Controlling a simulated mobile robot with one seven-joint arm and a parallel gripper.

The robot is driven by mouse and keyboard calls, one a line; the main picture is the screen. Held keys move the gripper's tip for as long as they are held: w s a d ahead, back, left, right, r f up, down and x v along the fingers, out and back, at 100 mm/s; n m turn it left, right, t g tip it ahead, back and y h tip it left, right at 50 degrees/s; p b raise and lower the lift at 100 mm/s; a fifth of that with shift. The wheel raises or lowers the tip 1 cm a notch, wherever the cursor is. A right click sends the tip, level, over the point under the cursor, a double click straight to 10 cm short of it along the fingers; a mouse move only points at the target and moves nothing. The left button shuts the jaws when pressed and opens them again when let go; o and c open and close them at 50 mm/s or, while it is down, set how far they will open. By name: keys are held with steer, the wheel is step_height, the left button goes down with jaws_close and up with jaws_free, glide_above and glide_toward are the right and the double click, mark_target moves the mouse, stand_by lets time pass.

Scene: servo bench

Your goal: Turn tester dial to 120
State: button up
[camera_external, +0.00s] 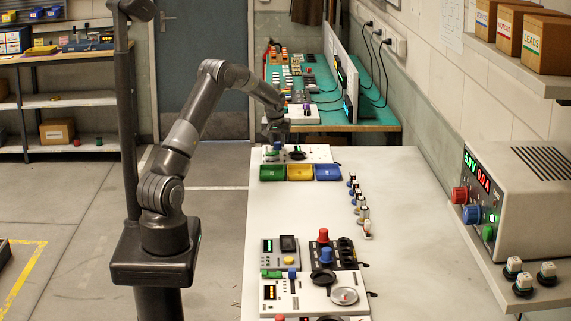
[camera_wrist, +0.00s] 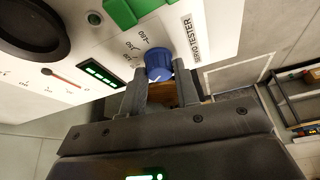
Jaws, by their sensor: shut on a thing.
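The servo tester (camera_wrist: 105,50) is a white panel that fills the upper left of the wrist view, with its name printed along one edge. Its blue dial (camera_wrist: 158,65) is ribbed and sits between the fingertips of my gripper (camera_wrist: 160,85), which is shut on it. Printed scale marks show beside the dial; the number its pointer meets is too small to read. In the external view my gripper (camera_external: 275,143) reaches down at the left end of the white tester panel (camera_external: 321,152) at the far end of the bench; the dial is hidden there.
Green, yellow and blue bins (camera_external: 300,173) stand just in front of the tester. A row of small servos (camera_external: 358,205) lies to the right. More test panels (camera_external: 312,285) fill the near bench. A power supply (camera_external: 515,200) stands on the right shelf. The bench middle is clear.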

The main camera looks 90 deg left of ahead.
steer(key=m+t, duration=0.1)
steer(key=m, duration=0.2)
steer(key=m+t+h, duration=0.1)
steer(key=m, duration=0.2)
steer(key=shift+s+a+m, duration=0.15)
steer(key=shift+s+m, duration=0.05)
steer(key=shift+m, duration=0.1)
steer(key=m+h, duration=0.1)
steer(key=m, duration=0.2)
steer(key=m+t+h, duration=0.1)
steer(key=m, duration=0.2)
steer(key=shift+a, duration=0.1)
steer(key=shift+m, duration=0.3)
steer(key=o, duration=1)
steer(key=shift+c, duration=0.2)
steer(key=v, duration=1)
steer(key=shift+s+r, duration=0.25)
steer(key=shift+s, duration=0.2)
